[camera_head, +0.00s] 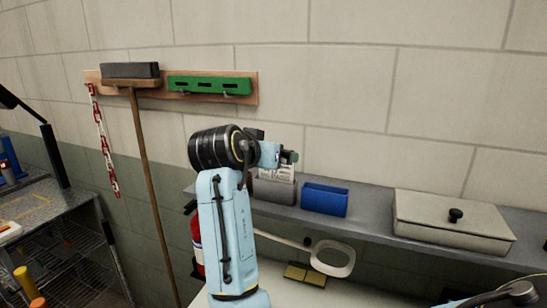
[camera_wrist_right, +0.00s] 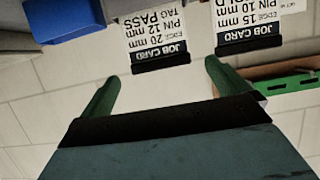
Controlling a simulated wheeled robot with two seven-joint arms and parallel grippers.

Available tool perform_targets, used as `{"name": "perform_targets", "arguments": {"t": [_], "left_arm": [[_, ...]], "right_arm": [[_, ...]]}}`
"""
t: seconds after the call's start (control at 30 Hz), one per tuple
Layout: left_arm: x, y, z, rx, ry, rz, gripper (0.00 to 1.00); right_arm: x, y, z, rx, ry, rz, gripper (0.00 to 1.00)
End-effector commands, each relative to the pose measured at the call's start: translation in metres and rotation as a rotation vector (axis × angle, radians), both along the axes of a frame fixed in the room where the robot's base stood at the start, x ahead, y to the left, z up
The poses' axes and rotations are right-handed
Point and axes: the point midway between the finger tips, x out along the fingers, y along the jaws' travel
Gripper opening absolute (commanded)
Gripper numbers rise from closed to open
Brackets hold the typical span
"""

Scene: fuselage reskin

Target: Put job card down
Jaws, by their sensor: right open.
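Two white job cards with black header strips show upside down in the right wrist view. One reads pin 12 mm, edge 20 mm, tag pass (camera_wrist_right: 155,38). The other (camera_wrist_right: 247,28) reads pin 10 mm, edge 15 mm; its lower text is cut off. In the head view, printed card paper (camera_head: 277,170) stands at the grey holder (camera_head: 273,190) on the shelf, partly hidden by my wrist. My right gripper (camera_head: 290,157) is close to the cards; its green fingers (camera_wrist_right: 160,78) are spread apart, with nothing gripped. My left gripper is not in view.
A blue bin (camera_head: 325,199) stands right of the holder on the grey shelf (camera_head: 372,222), and a lidded box (camera_head: 453,221) farther right. A magnifier-like ring (camera_head: 333,259) is below.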

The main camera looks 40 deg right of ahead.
Motion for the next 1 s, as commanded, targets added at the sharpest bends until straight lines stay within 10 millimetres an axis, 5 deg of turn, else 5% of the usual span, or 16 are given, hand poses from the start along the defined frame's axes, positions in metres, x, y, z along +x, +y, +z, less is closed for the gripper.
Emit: {"name": "perform_targets", "arguments": {"t": [0.33,1.0], "left_arm": [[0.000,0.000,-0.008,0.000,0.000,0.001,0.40],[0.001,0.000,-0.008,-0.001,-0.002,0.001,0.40]], "right_arm": [[-0.024,0.046,0.021,0.000,-0.002,0.001,1.00],[-0.026,0.050,0.023,0.000,0.000,-0.001,1.00]]}}
